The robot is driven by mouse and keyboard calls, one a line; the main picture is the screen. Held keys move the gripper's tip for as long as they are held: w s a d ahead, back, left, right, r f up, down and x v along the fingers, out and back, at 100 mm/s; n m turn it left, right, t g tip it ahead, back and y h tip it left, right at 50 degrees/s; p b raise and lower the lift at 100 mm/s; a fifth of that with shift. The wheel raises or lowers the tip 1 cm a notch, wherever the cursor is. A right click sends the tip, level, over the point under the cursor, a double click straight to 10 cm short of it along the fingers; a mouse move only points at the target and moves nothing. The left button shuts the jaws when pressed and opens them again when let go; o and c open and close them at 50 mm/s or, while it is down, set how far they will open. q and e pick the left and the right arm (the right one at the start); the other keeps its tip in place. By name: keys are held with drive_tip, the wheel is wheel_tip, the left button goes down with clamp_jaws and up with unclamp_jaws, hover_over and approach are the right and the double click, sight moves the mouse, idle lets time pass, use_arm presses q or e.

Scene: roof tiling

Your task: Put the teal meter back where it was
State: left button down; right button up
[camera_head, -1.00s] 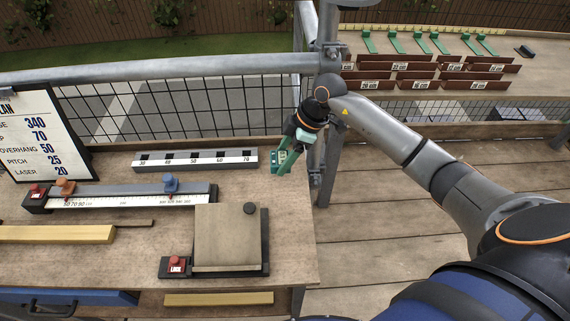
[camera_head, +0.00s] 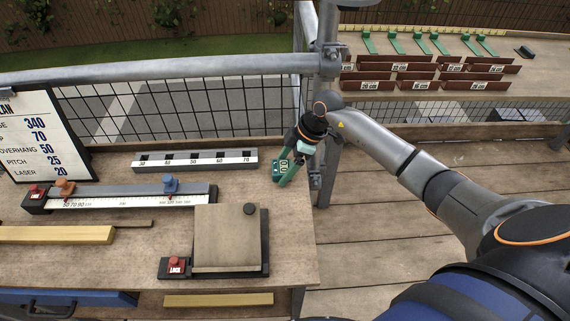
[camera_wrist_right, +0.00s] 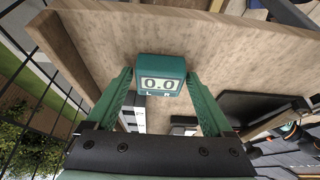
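The teal meter (camera_head: 277,170) is near the workbench's right edge, just right of the slotted gauge bar. In the right wrist view the meter (camera_wrist_right: 160,76) shows a display reading 0.0 with L and R beneath. My right gripper (camera_head: 285,170) reaches down to it from the upper right. My left gripper is out of view.
The slotted gauge bar (camera_head: 195,160) lies left of the meter. A ruler jig (camera_head: 130,196) and a board on a black fixture (camera_head: 226,238) lie nearer. A scaffold post (camera_head: 327,150) stands close to my right gripper. The bench right of the board is clear.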

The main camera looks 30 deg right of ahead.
drive_tip(key=shift+o, duration=0.8)
drive_tip(key=shift+r, duration=0.25)
drive_tip(key=v, duration=1.2)
drive_tip(key=shift+p, duration=0.35)
drive_tip(key=shift+d, duration=0.1)
